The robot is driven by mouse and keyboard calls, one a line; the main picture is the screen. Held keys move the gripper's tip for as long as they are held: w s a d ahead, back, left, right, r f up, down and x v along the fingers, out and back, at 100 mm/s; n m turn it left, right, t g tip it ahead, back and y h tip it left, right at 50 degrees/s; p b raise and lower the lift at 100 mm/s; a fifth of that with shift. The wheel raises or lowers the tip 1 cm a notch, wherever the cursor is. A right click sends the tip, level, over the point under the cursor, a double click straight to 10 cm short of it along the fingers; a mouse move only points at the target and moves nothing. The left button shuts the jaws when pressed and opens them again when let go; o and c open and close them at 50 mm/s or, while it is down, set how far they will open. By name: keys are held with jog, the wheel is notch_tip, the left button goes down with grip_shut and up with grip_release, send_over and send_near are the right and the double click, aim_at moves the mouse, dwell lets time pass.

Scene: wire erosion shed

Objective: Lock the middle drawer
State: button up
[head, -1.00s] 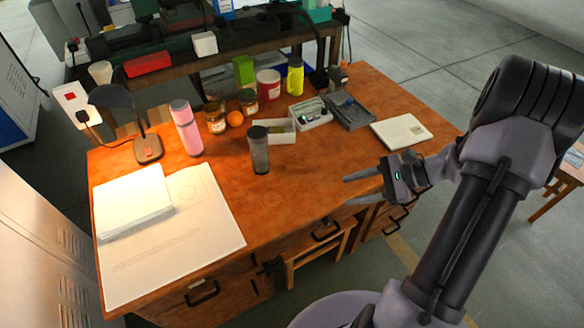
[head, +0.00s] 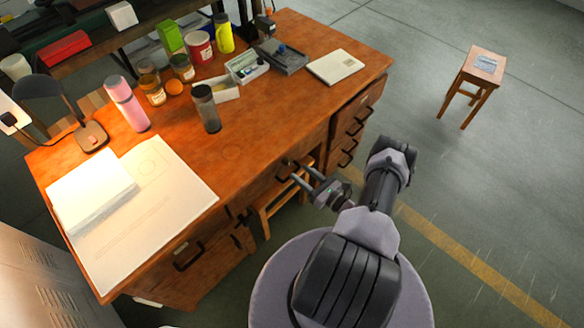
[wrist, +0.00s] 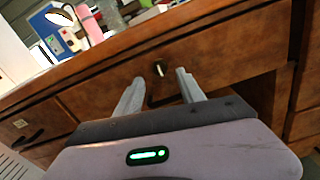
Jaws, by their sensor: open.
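The wooden desk's middle drawer (wrist: 225,62) fills the centre of the wrist view. A small brass-coloured piece, which looks like a key or lock (wrist: 159,68), sits high on its front. A dark handle (wrist: 152,101) lies below it, partly hidden by my gripper. In the head view the drawer front (head: 265,187) shows under the desktop edge, partly behind my gripper. My gripper (head: 297,172) is open and empty, its fingers pointing at the drawer front. In the wrist view its fingertips (wrist: 160,77) lie either side of the brass piece; contact cannot be told.
The desktop (head: 270,118) carries a dark bottle (head: 206,110), a pink bottle (head: 128,105), a lamp (head: 90,135) and papers (head: 150,200). Drawer stacks flank the knee space, where a wooden stool (head: 268,215) stands. Another stool (head: 477,75) stands right on open floor.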

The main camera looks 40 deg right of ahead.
aim_at(289, 164)
jog(key=w, duration=0.5)
jog(key=shift+w+a+b, duration=0.1)
jog(key=shift+a+b, duration=0.15)
jog(key=shift+b, duration=0.15)
grip_shut()
